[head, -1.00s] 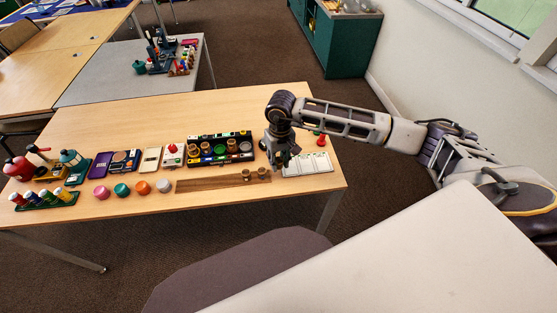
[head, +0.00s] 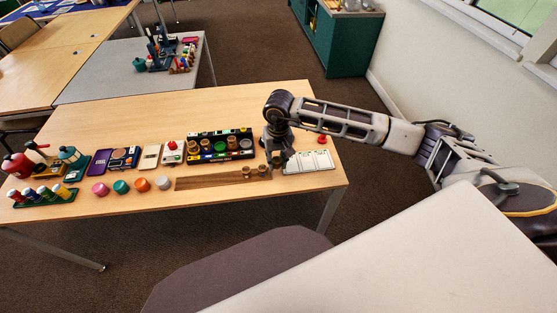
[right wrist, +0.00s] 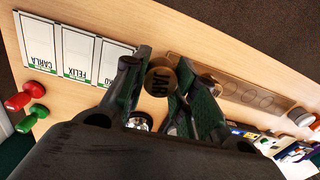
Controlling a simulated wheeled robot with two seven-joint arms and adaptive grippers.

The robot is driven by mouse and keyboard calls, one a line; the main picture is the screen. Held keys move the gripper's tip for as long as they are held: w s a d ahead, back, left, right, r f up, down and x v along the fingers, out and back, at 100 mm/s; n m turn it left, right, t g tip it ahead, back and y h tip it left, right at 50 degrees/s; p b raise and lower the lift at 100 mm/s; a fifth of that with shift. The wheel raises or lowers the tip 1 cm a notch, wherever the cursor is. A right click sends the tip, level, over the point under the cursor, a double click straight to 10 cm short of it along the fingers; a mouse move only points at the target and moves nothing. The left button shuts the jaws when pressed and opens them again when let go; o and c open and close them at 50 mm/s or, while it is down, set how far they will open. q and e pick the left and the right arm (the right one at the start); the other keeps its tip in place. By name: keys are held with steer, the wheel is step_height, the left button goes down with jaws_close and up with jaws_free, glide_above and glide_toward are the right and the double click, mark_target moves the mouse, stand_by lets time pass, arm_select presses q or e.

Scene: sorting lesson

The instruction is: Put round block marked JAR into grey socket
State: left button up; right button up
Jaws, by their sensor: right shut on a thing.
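My right gripper (head: 278,162) is over the right end of the brown wooden strip (head: 210,181). In the right wrist view the gripper (right wrist: 158,84) is shut on the round brown block marked JAR (right wrist: 159,79), whose lettered top faces the camera. I cannot tell whether the block is clear of the strip. The black socket rack (head: 190,159) with several coloured rings stands behind the strip, left of the gripper. A greyish socket (head: 245,146) seems to be at its right end, too small to be sure. My left gripper is out of view.
Two brown round blocks (head: 246,172) stand on the strip close left of the gripper. A white name-card tray (head: 308,163) lies just right of it. Coloured round pieces (head: 121,187) line the front left.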

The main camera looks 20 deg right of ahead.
steer(key=shift+w+a+m, duration=0.1)
steer(key=shift+a+m, duration=0.05)
steer(key=shift+m, duration=0.35)
steer(key=shift+a+r+m, duration=0.1)
steer(key=shift+m, duration=0.2)
steer(key=m, duration=0.3)
steer(key=shift+w+a+r, duration=0.15)
steer(key=shift+w+a, duration=0.1)
steer(key=shift+a, duration=0.1)
steer(key=a+m, duration=0.1)
steer(key=m, duration=0.3)
steer(key=w+a+r+m, duration=0.1)
steer(key=m, duration=0.4)
steer(key=a+m, duration=0.1)
steer(key=m, duration=0.4)
steer(key=shift+w+a+r+t, duration=0.25)
steer(key=shift+w+r+t, duration=0.05)
steer(key=shift+w+r, duration=0.1)
steer(key=m, duration=0.3)
steer(key=shift+w+a, duration=0.15)
steer(key=shift+a, duration=0.15)
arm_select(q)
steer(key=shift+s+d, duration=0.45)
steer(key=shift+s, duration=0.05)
arm_select(e)
steer(key=shift+a+r+m, duration=0.1)
steer(key=shift+r+m, duration=0.05)
steer(key=shift+m, duration=0.35)
